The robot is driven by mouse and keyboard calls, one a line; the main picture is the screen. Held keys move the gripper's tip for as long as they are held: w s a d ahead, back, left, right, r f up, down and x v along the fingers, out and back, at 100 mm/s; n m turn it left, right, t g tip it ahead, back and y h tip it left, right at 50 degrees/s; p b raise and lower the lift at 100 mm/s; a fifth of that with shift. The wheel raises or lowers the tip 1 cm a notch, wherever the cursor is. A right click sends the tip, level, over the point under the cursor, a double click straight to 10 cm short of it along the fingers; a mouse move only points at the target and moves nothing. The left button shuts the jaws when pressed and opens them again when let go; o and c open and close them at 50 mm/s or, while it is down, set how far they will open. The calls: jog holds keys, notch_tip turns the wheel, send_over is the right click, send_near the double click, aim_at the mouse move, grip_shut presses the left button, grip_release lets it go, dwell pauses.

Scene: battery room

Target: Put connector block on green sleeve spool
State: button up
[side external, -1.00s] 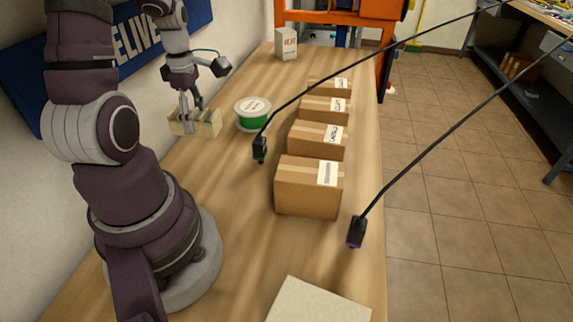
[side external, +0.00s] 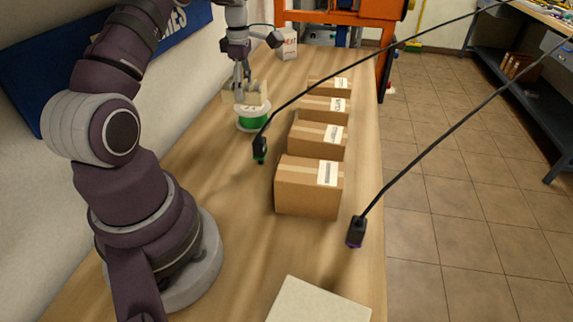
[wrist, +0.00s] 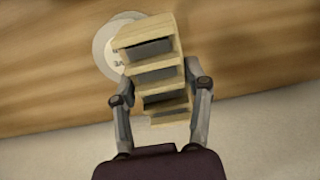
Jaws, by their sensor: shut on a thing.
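The connector block (side external: 251,96) is a pale tan block with dark slots, and it also shows in the wrist view (wrist: 152,72). My gripper (side external: 240,90) is shut on it, with one finger on each side in the wrist view (wrist: 160,90). The green sleeve spool (side external: 253,120) stands upright on the bench, with a white flange on top. In the side view the block is at the spool's top, overlapping its far edge. I cannot tell whether they touch. In the wrist view the block hides much of the spool's white flange (wrist: 103,52).
A row of several cardboard boxes (side external: 309,187) runs along the right of the wooden bench (side external: 225,200). A white box (side external: 287,44) stands at the far end. Two black cables cross the view; one end (side external: 260,148) hangs near the spool. A pale panel (side external: 318,302) lies in front.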

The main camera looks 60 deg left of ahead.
aim_at(247, 99)
jog(key=shift+w+a, duration=0.35)
jog(key=shift+a, duration=0.05)
jog(key=shift+w+f, duration=0.1)
jog(key=shift+f, duration=1.7)
jog(key=o, duration=1.2)
jog(key=shift+f, duration=0.1)
